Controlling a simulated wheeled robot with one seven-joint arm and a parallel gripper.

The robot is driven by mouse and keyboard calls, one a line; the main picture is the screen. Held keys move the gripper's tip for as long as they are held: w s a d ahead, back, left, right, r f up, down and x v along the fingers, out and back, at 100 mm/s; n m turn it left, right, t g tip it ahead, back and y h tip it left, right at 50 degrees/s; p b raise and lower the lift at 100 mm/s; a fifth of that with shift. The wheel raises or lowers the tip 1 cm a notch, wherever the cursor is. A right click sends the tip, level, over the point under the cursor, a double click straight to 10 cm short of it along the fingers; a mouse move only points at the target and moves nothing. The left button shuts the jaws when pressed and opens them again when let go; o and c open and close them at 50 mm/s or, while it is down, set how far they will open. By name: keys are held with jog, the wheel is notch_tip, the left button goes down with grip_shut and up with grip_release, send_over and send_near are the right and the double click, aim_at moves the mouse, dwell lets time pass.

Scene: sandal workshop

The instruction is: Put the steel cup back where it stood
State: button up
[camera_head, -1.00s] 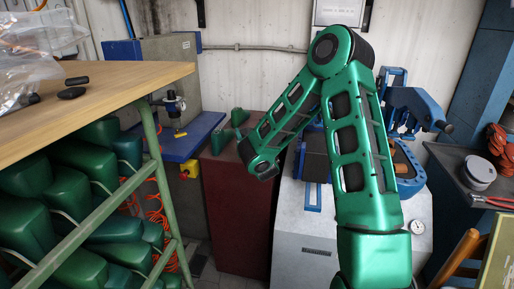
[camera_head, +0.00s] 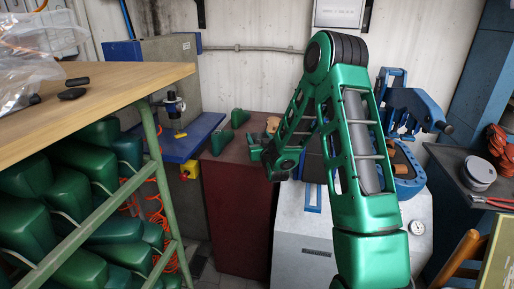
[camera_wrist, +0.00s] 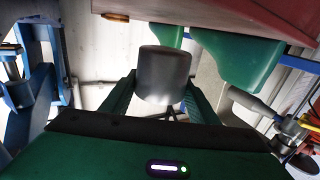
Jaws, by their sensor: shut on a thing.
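The steel cup (camera_wrist: 164,75) is a plain dark grey cylinder in the wrist view, held between the two green fingers of my gripper (camera_wrist: 160,98). The fingers press on its sides, and it is clear of any surface that I can see. In the head view my gripper (camera_head: 256,150) is in front of the upper right part of the dark red cabinet (camera_head: 238,215). I cannot make out the cup in the head view.
Green shoe forms (camera_head: 222,141) and a small tan thing (camera_head: 272,124) stand on the cabinet top. A blue bench (camera_head: 185,150) is left of it, a grey machine (camera_head: 310,225) right. A wooden table (camera_head: 120,80) stands in the left foreground.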

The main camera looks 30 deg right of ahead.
notch_tip(320, 180, down, 4)
jog(key=shift+r, duration=0.1)
jog(key=o, duration=1.1)
jog(key=shift+o, duration=0.2)
